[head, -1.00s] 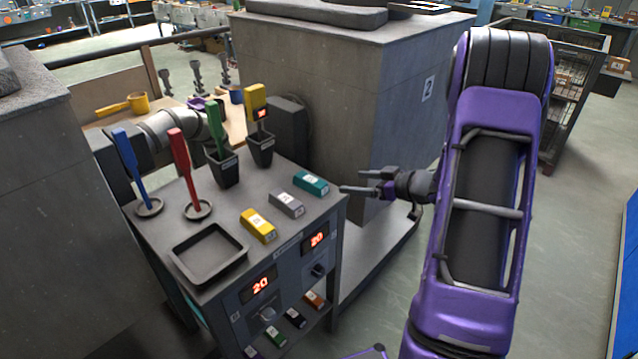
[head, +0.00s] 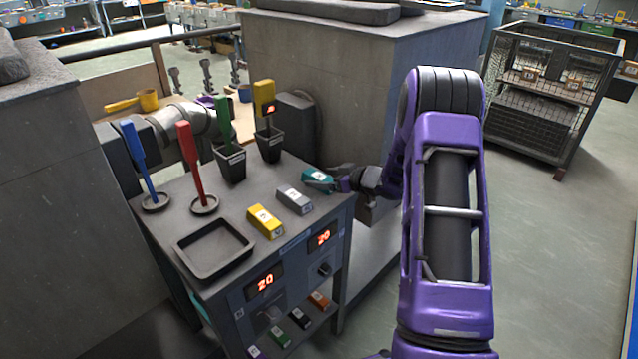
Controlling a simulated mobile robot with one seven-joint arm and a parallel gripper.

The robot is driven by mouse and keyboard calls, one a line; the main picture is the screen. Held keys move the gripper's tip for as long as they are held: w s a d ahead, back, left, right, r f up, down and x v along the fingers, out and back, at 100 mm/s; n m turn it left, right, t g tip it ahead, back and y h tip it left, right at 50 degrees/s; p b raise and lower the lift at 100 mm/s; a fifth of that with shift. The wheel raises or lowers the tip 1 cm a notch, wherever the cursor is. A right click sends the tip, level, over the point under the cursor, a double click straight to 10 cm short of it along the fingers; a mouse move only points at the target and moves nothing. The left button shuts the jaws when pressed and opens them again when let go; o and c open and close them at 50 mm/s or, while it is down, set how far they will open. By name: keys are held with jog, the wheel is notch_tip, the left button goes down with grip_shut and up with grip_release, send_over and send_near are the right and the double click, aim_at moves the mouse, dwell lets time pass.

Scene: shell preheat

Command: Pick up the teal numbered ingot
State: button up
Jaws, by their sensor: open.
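The teal numbered ingot (head: 317,177) lies on the grey cart top near its right edge. Its right part is partly hidden by my gripper (head: 325,178). My gripper reaches in from the right with its fingers at the ingot. The jaws are open. From this view I cannot tell whether the fingers touch the ingot.
A grey ingot (head: 295,199) and a yellow ingot (head: 266,221) lie in a row to the left of the teal one. An empty black tray (head: 214,248) sits at the front left. Dark cups with green and yellow-handled tools (head: 264,98) stand behind. A concrete block (head: 370,90) rises behind.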

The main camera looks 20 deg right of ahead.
jog(key=shift+x, duration=1)
jog(key=shift+d, duration=0.1)
grip_shut()
jog(key=shift+r, duration=0.1)
